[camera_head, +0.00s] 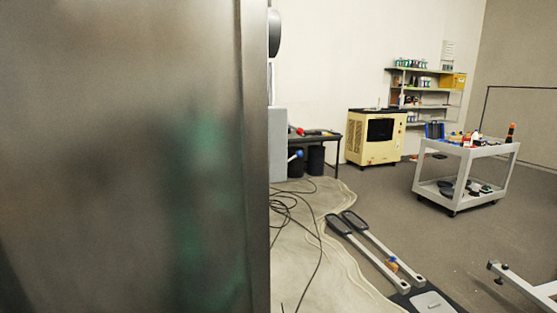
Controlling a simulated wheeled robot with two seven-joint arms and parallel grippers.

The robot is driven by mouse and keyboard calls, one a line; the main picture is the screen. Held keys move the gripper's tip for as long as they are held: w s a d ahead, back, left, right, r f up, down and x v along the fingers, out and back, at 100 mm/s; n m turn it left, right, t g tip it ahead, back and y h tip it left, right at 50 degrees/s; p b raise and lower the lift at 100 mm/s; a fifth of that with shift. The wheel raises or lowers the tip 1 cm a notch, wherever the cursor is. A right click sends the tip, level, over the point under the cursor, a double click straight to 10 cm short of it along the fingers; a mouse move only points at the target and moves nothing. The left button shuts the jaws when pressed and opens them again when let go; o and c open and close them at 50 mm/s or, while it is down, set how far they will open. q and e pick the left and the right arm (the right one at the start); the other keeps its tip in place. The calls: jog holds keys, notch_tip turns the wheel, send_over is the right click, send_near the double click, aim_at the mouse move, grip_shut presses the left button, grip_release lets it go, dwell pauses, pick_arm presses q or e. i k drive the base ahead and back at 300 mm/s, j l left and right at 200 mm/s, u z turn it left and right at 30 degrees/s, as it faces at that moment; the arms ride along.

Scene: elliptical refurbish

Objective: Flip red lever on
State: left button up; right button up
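I cannot make out a red lever for certain. A small red item (300,132) shows at the left end of the dark table (325,136), too small to identify. A large, close metal panel (120,150) fills the left half of the head view and hides what lies behind it. A blurred green patch shows on its surface. Neither of my grippers is in view.
Black cables (290,210) lie on the pale floor patch (325,265) beside the panel. Elliptical pedal arms (375,250) lie at lower centre. A white cart (465,165), beige machine (375,137) and shelf (428,72) stand farther back. Grey floor (440,240) between is open.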

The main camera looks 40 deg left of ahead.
aim_at(299, 131)
jog(key=i+l, duration=0.1)
jog(key=i, duration=0.75)
jog(key=i+l, duration=0.15)
jog(key=i, duration=0.7)
jog(key=i+u, duration=0.25)
jog(key=u, duration=0.2)
jog(key=i+u, duration=0.25)
jog(key=u, duration=0.2)
jog(key=i+l+u, duration=0.15)
jog(key=u, duration=0.3)
jog(key=i+l+u, duration=0.2)
jog(key=u, duration=0.25)
jog(key=i+l+u, duration=0.1)
jog(key=u, duration=0.4)
jog(key=i+l+u, duration=0.25)
jog(key=u, duration=0.25)
jog(key=i+l+u, duration=0.2)
jog(key=u, duration=0.3)
jog(key=i+l+u, duration=0.1)
jog(key=l+u, duration=0.65)
jog(key=u, duration=0.2)
jog(key=l+u, duration=0.8)
jog(key=l, duration=0.2)
jog(key=k+l+u, duration=0.1)
jog(key=l+u, duration=0.2)
jog(key=l, duration=0.2)
